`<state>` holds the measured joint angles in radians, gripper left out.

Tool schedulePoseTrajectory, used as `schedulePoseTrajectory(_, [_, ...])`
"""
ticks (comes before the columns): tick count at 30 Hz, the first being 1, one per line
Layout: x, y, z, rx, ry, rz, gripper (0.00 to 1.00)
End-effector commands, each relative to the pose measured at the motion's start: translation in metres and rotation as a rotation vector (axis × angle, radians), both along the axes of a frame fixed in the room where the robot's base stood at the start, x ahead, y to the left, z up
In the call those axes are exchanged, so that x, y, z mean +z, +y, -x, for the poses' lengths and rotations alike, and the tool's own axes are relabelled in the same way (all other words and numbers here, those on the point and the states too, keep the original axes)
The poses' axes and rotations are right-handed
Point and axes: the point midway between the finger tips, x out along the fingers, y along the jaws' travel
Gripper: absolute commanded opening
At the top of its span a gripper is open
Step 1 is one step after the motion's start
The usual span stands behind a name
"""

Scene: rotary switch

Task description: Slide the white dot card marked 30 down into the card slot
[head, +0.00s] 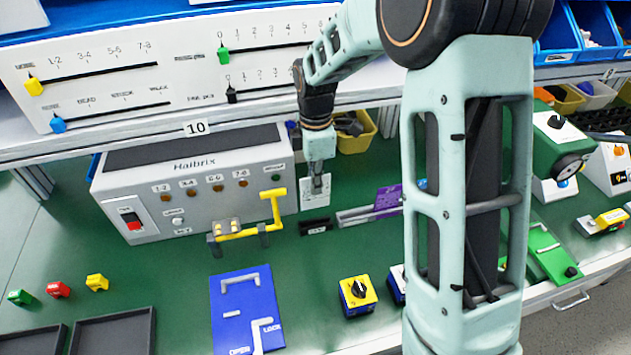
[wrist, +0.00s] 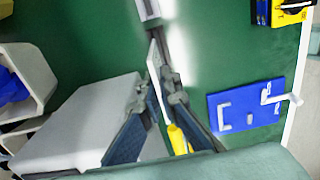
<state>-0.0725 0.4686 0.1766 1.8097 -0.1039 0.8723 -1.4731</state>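My gripper (head: 317,182) points down and is shut on a white card (head: 308,200). The card hangs upright below the fingers, in front of the Haibrix box's right end. Its marking is too small to read. In the wrist view my gripper (wrist: 158,88) has its fingers on both sides of the card (wrist: 155,60), which shows nearly edge-on. A small black holder (head: 317,227) with a pale label sits on the green table just below the card and looks like the card slot. A gap seems to show between them. I cannot make out the holder in the wrist view.
The grey Haibrix box (head: 190,190) stands left of the card, with a yellow lever (head: 277,210) close by. A grey rail (head: 355,215) with a purple card (head: 388,198) lies to the right. A blue plate (head: 245,308) lies in front.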

Motion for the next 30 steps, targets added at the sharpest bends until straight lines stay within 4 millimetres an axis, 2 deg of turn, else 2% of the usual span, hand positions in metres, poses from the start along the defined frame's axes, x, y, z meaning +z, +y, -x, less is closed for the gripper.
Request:
schedulePoseTrajectory(15, [-0.048, 0.000, 0.000, 0.001, 0.000, 0.000, 0.00])
schedulePoseTrajectory(30, [-0.052, 0.000, 0.000, 0.000, 0.000, 0.000, 0.00])
